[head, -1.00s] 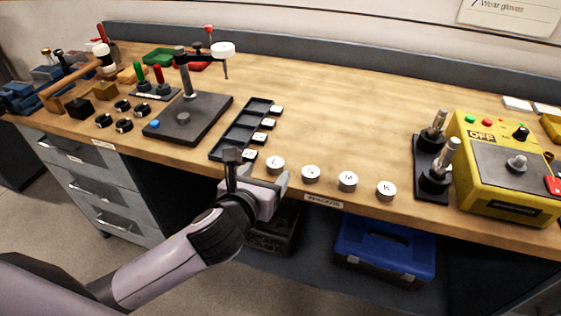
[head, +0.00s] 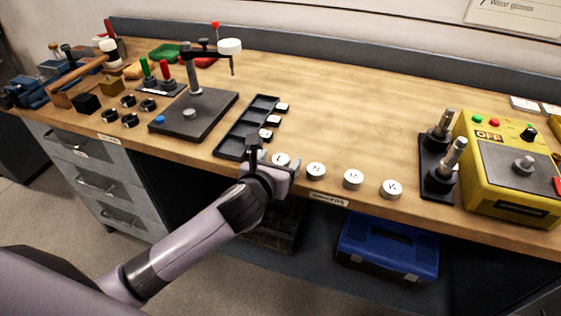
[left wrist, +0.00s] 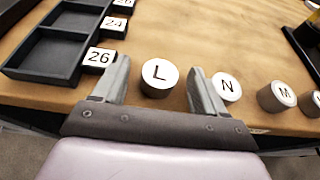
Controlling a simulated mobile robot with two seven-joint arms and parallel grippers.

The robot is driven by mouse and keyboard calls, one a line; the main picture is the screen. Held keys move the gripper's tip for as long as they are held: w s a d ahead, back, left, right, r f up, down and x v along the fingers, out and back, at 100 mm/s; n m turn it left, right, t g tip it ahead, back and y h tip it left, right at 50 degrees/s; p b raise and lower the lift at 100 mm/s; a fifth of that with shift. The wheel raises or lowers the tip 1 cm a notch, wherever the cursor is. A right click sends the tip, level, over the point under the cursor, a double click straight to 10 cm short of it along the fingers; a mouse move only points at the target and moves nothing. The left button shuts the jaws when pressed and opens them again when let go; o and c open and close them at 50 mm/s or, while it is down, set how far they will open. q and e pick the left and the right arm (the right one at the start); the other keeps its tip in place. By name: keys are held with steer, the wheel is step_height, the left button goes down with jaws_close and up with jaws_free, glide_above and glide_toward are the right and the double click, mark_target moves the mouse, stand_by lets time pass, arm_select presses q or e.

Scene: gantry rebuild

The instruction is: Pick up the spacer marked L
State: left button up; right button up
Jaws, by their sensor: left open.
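The spacer marked L (left wrist: 159,77) is a short white-topped round block on the wooden bench, between the fingertips in the left wrist view. In the head view the L spacer (head: 281,160) is partly hidden by my gripper. My left gripper (left wrist: 158,80) is open, with one finger to each side of the spacer, and I see no clear contact. It also shows at the bench's front edge in the head view (head: 275,170). The spacer marked N (left wrist: 228,87) stands just right of the right finger. The spacer marked M (left wrist: 277,97) is farther right. My right gripper is out of view.
A black compartment tray (head: 249,126) with number labels lies left of the L spacer, close to the left finger. A spacer marked K (head: 391,189) ends the row. A black stand with metal posts (head: 437,170) and a yellow control box (head: 507,165) stand right. The bench middle is clear.

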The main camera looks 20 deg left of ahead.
arm_select(q)
steer(key=c, duration=1.2)
steer(key=shift+r, duration=0.15)
